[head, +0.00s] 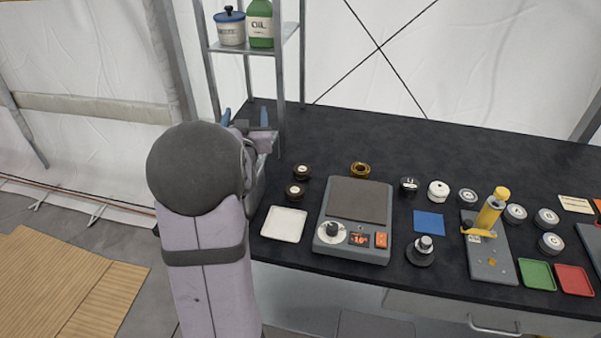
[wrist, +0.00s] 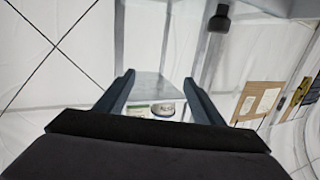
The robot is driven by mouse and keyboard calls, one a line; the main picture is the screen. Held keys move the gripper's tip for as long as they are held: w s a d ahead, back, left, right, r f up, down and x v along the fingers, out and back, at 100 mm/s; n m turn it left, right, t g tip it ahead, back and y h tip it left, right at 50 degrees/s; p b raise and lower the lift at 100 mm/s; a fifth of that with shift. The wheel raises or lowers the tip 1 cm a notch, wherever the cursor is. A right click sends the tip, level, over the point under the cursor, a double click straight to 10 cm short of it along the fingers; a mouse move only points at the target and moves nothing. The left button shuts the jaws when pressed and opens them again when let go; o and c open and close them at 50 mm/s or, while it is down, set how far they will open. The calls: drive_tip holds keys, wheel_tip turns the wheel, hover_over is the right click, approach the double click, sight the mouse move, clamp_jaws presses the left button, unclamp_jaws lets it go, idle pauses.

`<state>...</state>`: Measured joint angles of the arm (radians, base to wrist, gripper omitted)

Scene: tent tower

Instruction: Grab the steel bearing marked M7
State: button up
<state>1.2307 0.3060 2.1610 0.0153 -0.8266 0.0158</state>
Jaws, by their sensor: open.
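Several round parts with white labels stand on the dark table, and their markings are too small to read, so I cannot tell which is M7. Grey steel-looking ones are a left grey part (head: 467,196), a middle grey part (head: 515,213), a right grey part (head: 546,218) and a front grey part (head: 550,243). My gripper (head: 245,117) is open and empty at the table's back left, far from them, near the shelf. In the wrist view my gripper (wrist: 158,80) points at the shelf and tent wall, with no bearing between its fingers.
A scale (head: 352,222) and a white tray (head: 284,224) stand between my arm and the grey parts. A yellow-handled press (head: 490,245) stands among them. Dark round parts (head: 302,171) are near the scale. A metal shelf (head: 262,48) rises beside my gripper. The table's back is clear.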

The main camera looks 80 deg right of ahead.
sight(303, 168)
drive_tip(key=s+f+m+g+p, duration=0.1)
drive_tip(key=s+f+g, duration=0.1)
drive_tip(key=s+f, duration=0.2)
drive_tip(key=s+f+m+g+y+p, duration=0.1)
drive_tip(key=s+f+g, duration=0.1)
drive_tip(key=s+f, duration=0.2)
drive_tip(key=s+f+m+g, duration=0.1)
drive_tip(key=s+f+m, duration=0.1)
drive_tip(key=s+f, duration=0.2)
drive_tip(key=shift+s+d+g+y+p, duration=0.1)
drive_tip(key=shift+s+g+y+p, duration=0.25)
drive_tip(key=shift+s, duration=0.9)
drive_tip(key=shift+n+y, duration=0.3)
drive_tip(key=shift+y, duration=0.55)
drive_tip(key=a+f, duration=0.1)
drive_tip(key=a+f+p, duration=0.2)
drive_tip(key=shift+w+a+f, duration=0.25)
drive_tip(key=shift+w+a, duration=0.05)
drive_tip(key=shift+a, duration=0.1)
drive_tip(key=shift+p+x, duration=1.5)
drive_tip(key=shift+x, duration=2.2)
drive_tip(key=shift+c, duration=0.6)
drive_tip(key=c, duration=1.1)
drive_tip(key=shift+r, duration=0.15)
drive_tip(key=shift+r+b, duration=1.1)
drive_tip(key=shift+r, duration=3.75)
